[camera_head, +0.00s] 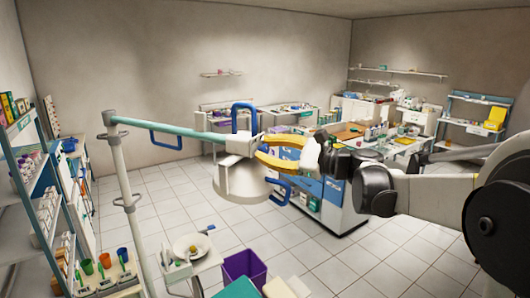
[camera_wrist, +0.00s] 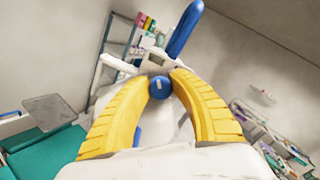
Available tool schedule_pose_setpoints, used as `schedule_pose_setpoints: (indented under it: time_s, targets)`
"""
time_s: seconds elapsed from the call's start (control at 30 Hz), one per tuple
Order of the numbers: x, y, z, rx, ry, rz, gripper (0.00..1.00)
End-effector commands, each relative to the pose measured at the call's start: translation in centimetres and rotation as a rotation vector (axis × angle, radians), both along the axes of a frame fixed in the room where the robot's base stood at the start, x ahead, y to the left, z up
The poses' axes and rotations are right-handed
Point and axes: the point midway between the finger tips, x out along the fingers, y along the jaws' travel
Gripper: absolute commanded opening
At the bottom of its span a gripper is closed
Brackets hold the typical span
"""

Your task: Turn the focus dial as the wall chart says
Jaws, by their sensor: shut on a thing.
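My gripper (camera_head: 262,147) has two yellow curved fingers and reaches in from the right toward the white head of a pole-mounted arm. In the wrist view my gripper (camera_wrist: 161,80) has its fingertips on either side of a small round blue dial (camera_wrist: 160,89), shut on it. The dial has a pale mark on its face. The white device head (camera_wrist: 154,62) is behind it, with a blue handle (camera_wrist: 186,30) above. No readable wall chart shows.
The device's teal arm (camera_head: 180,133) runs from a white pole (camera_head: 130,200) at left. Blue loop handles (camera_head: 244,116) stick out near my fingers. A blue-and-white cabinet (camera_head: 335,195) stands behind my gripper. A purple bin (camera_head: 243,268) is on the tiled floor.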

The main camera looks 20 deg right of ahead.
Motion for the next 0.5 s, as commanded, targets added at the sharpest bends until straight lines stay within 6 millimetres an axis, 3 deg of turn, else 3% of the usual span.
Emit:
schedule_pose_setpoints:
  time_s: [0.5]
  targets:
    - [-0.02, -0.01, -0.02, -0.044, -0.044, -0.001, 0.0]
